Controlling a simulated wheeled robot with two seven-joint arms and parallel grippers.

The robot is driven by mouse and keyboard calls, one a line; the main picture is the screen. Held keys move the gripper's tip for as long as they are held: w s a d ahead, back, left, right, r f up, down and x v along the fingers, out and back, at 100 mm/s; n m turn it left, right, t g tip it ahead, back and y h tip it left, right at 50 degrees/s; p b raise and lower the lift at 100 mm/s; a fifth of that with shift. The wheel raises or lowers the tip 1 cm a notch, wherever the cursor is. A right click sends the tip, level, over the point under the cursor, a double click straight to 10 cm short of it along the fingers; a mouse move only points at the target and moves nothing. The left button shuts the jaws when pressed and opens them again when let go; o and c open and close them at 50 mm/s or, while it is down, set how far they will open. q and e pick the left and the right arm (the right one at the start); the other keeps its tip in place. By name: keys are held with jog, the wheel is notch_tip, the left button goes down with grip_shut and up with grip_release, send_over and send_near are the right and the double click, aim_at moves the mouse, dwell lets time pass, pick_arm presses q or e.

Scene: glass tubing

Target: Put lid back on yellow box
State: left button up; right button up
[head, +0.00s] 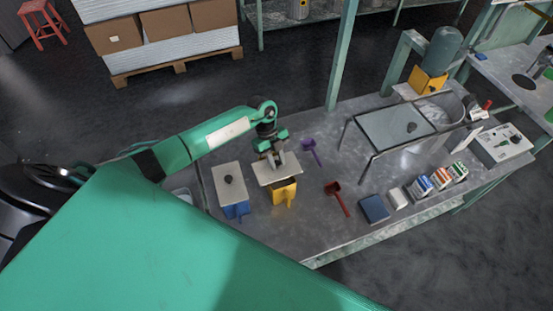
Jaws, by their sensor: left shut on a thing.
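The yellow box (284,193) stands on the grey workbench, with its front part showing under a pale flat lid (291,169). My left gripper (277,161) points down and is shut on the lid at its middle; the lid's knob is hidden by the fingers. The lid is over the yellow box and covers most of its top. I cannot tell whether it touches the rim or hangs slightly above it. My right gripper is not in view.
A blue box (236,211) with a knobbed lid (228,178) stands just left. A purple scoop (312,148) and a red scoop (338,197) lie to the right. A dark blue block (374,208), several small cartons and a glass-topped stand (392,128) are farther right.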

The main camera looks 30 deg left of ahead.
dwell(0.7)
pick_arm(q)
jog(key=o, duration=1.1)
jog(key=shift+c, duration=0.2)
jog(key=shift+o, duration=0.4)
jog(key=o, duration=0.4)
jog(key=shift+r+p, duration=3.2)
jog(key=shift+r, duration=0.3)
